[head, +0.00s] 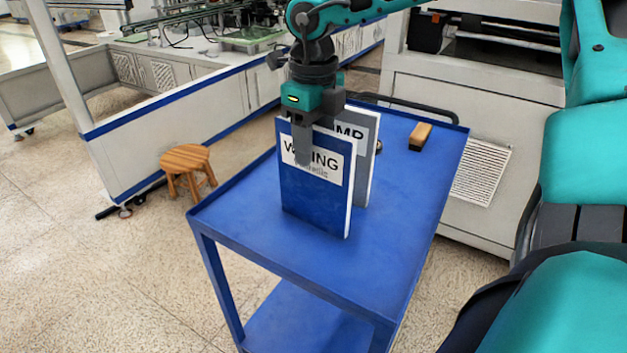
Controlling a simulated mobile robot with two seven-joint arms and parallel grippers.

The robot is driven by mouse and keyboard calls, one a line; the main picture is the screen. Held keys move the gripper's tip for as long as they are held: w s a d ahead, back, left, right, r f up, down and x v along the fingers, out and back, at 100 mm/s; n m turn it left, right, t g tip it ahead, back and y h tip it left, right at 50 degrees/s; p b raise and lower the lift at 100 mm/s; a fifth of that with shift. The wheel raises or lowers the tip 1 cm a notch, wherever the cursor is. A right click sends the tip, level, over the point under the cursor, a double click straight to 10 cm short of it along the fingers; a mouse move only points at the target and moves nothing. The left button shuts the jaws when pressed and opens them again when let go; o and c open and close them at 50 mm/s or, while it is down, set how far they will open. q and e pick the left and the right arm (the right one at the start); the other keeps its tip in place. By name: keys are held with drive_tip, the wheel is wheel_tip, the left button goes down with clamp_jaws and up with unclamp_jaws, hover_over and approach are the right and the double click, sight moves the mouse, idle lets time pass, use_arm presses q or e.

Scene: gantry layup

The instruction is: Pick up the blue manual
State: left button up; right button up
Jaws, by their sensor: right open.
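The blue manual (312,203) stands upright on the blue cart, with a white label reading "W…ING" partly covered by my gripper. My right gripper (303,140) is above and in front of it, pointing down. One finger overlaps the label on the front cover. The other finger is hidden, so I cannot tell whether it is behind the manual. The gripper is open; contact with the cover cannot be told. My left gripper is out of view.
A grey manual (367,160) with a label ending in "MP" stands upright close behind the blue one. A wooden-topped block (421,135) lies near the far edge of the blue cart (400,240). A small dark object (379,147) is half hidden. A wooden stool (187,160) stands left.

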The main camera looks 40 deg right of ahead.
drive_tip(key=shift+f, duration=0.3)
drive_tip(key=shift+c, duration=0.4)
clamp_jaws()
